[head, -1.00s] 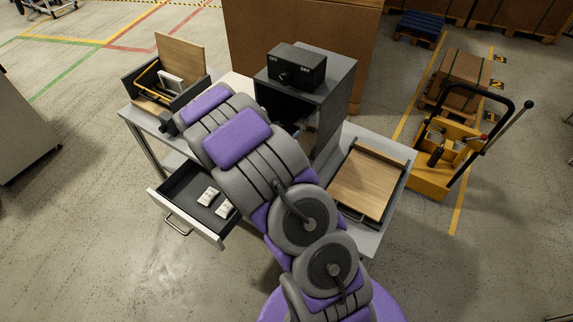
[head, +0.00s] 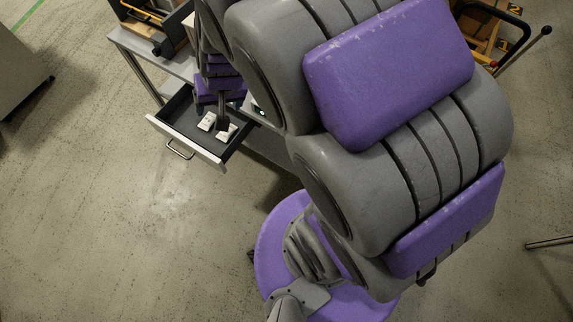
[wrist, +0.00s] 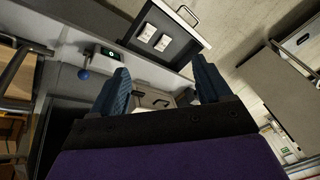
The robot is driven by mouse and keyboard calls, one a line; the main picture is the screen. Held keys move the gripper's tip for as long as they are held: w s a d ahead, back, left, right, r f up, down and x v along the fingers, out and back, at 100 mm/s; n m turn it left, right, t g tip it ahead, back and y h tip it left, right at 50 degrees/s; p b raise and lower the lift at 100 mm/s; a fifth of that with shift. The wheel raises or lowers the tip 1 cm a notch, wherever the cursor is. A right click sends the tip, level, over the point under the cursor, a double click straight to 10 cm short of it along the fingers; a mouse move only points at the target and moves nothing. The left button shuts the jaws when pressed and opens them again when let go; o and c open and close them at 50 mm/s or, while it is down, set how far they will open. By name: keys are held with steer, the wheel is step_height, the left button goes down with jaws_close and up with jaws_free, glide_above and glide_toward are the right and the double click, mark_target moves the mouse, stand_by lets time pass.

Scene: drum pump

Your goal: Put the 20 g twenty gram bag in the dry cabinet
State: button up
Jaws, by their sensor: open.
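Two small white bags lie in the open drawer, the left one (head: 207,121) and the right one (head: 226,132) in the head view. In the wrist view they show as one bag (wrist: 147,33) and another (wrist: 162,43). Their labels are too small to read, so I cannot tell which is the 20 g one. My gripper (wrist: 160,85) is open and empty, with blue fingers; the bags lie beyond its fingertips in the wrist view. In the head view its end is near the drawer, partly hidden by my arm. I cannot make out the dry cabinet now.
The drawer (head: 186,149) is dark inside with a pale front and handle. A wooden-lidded box (head: 150,18) stands on the table's left part. A small device with a green light (wrist: 108,53) and a blue knob (wrist: 83,74) show in the wrist view. Floor left of the drawer is clear.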

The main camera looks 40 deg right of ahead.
steer(key=s+r+n+g, duration=0.1)
steer(key=s+r+g, duration=0.1)
steer(key=s, duration=0.9)
steer(key=s+r+n+g+h, duration=0.1)
steer(key=s+r+n+g, duration=0.1)
steer(key=s, duration=1)
steer(key=shift+s+d+n+g, duration=0.25)
steer(key=shift+d+g, duration=0.2)
steer(key=shift+g, duration=0.35)
steer(key=shift+d, duration=0.15)
steer(key=shift+d, duration=0.3)
steer(key=shift+a, duration=0.3)
